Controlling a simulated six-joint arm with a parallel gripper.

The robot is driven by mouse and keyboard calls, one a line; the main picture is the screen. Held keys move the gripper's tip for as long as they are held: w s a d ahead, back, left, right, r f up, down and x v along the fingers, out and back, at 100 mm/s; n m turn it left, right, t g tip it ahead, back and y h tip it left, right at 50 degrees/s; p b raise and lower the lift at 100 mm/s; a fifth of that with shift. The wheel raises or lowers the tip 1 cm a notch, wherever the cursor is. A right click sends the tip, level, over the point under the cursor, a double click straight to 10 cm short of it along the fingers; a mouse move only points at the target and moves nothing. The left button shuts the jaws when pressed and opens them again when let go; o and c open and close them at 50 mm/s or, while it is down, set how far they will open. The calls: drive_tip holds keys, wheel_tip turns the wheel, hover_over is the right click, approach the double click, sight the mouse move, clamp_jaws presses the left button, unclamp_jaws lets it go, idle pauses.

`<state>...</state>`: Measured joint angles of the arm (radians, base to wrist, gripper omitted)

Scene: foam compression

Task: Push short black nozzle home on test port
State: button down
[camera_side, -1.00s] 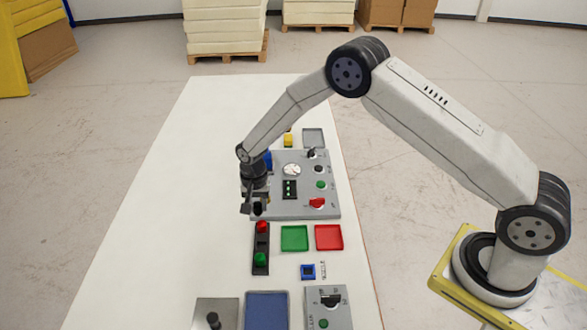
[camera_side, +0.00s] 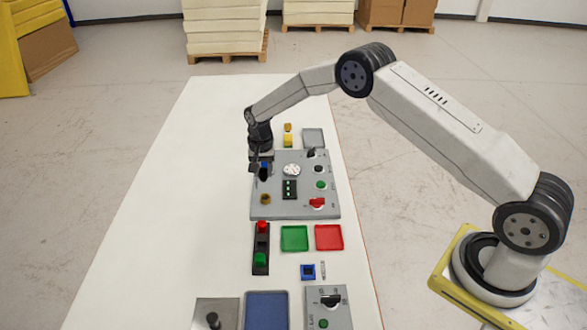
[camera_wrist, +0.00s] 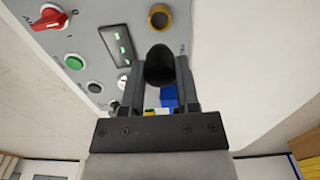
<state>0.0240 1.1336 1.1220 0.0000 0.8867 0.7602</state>
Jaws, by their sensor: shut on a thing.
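My gripper (camera_side: 262,163) is shut on a black nozzle (camera_wrist: 159,66) with a rounded end. In the side view the nozzle (camera_side: 263,174) hangs below the fingers, over the back left part of the grey panel (camera_side: 312,211). A brass ring-shaped port (camera_side: 265,199) is on the panel's front left corner. It also shows in the wrist view (camera_wrist: 159,17), apart from the nozzle and uncovered. I take this ring as the test port. A blue part (camera_wrist: 169,97) lies behind the fingers and is mostly hidden.
The panel carries a red knob (camera_side: 317,203), a green button (camera_side: 321,184), a dial (camera_side: 292,170) and a lit indicator (camera_side: 289,189). Green (camera_side: 294,238) and red (camera_side: 329,237) trays lie in front. The table's left side is clear.

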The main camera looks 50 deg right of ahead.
drive_tip(key=shift+f, duration=2.85)
drive_tip(key=shift+f, duration=1.05)
drive_tip(key=shift+c, duration=1.3)
unclamp_jaws()
drive_tip(key=shift+r, duration=0.1)
drive_tip(key=shift+r, duration=3.8)
